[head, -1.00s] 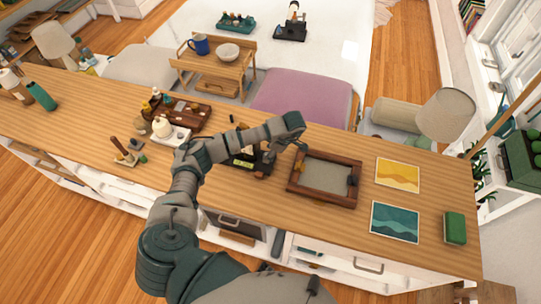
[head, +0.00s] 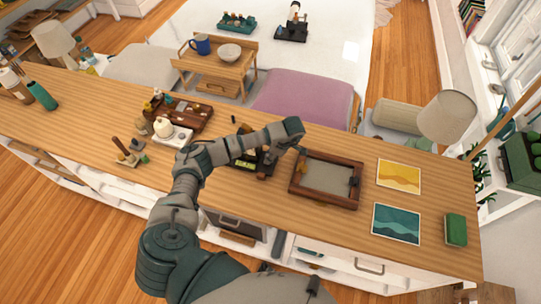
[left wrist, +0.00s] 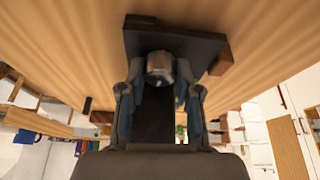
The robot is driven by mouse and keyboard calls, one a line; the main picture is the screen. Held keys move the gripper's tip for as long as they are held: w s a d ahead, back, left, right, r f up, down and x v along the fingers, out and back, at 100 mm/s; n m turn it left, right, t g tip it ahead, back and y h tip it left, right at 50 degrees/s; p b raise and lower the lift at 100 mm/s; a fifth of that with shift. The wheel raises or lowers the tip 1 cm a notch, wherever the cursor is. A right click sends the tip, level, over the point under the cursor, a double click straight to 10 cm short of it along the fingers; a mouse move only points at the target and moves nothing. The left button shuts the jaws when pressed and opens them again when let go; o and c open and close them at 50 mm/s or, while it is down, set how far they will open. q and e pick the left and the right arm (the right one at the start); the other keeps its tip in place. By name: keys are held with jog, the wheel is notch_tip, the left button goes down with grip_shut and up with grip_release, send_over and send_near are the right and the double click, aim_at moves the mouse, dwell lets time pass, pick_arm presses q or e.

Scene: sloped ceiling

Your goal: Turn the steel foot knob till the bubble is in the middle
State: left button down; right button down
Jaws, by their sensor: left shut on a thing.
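A dark instrument (head: 246,165) stands on the wooden counter, partly hidden behind my left forearm. A small yellow-green strip shows on it; I cannot make out a bubble. My left gripper (head: 284,154) is at its right side, small and partly hidden in the head view. In the left wrist view, my left gripper (left wrist: 160,78) is shut on the round steel foot knob (left wrist: 160,64), with a finger on either side. The knob sits against a dark base plate (left wrist: 205,46). My right gripper is not in view.
A wooden-framed tray (head: 325,204) stands close to the right of the instrument. Yellow (head: 398,177) and teal (head: 396,224) pictures and a green block (head: 455,229) lie farther right. A white stand (head: 172,138) and a brown tray (head: 203,115) are left of my arm.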

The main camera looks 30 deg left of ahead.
pick_arm(q)
jog(key=shift+s+a+f, duration=0.1)
jog(key=shift+a+f, duration=0.05)
jog(key=shift+a, duration=0.25)
jog(key=shift+d, duration=0.15)
jog(key=shift+d+m+t+b, duration=0.15)
jog(key=shift+m+t+b, duration=0.25)
jog(key=shift+m+b, duration=0.55)
jog(key=shift+m+t, duration=0.3)
jog(key=shift+m, duration=0.55)
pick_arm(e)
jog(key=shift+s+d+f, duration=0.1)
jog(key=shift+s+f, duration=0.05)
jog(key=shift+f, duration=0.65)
pick_arm(q)
jog(key=shift+d, duration=0.1)
